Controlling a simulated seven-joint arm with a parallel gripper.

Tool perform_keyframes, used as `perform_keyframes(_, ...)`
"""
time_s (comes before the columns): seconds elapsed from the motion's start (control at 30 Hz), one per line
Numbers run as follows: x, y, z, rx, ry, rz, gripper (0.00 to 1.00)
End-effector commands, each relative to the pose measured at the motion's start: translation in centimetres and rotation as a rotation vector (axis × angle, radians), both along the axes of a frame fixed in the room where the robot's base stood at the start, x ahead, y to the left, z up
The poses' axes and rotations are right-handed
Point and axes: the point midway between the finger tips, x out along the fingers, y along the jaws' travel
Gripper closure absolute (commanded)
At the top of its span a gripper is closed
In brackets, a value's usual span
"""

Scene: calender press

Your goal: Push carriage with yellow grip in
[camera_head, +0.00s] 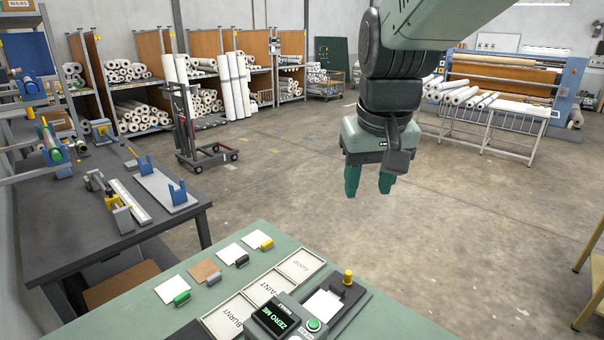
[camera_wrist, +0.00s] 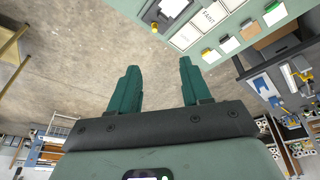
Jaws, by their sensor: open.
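The carriage (camera_head: 350,293) with the upright yellow grip (camera_head: 347,276) sits at the far right end of the small press (camera_head: 312,325) on the green table. A white piece (camera_head: 322,305) lies between the grip and the press body. In the wrist view the yellow grip (camera_wrist: 154,28) shows small at the top, beyond my fingers. My gripper (camera_head: 369,187) is open and empty, pointing down, high above the floor beyond the table. It is apart from the carriage. Both green fingers (camera_wrist: 160,68) stand apart in the wrist view.
Trays marked GOOD (camera_head: 300,265), FAINT and BURNT lie left of the press. Several sample cards with coloured clips, one yellow (camera_head: 265,243), lie farther left. The press has a lit screen (camera_head: 275,318) and a green button (camera_head: 314,324). The air around my gripper is clear.

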Motion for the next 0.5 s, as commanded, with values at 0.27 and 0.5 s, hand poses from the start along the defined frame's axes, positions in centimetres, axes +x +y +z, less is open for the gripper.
perform_keyframes(0.27, 10.7, -1.2, -9.0, -0.008, 0.133, 0.028, 0.52)
perform_keyframes(0.5, 16.8, -2.5, -20.0, -0.003, 0.234, 0.052, 0.52)
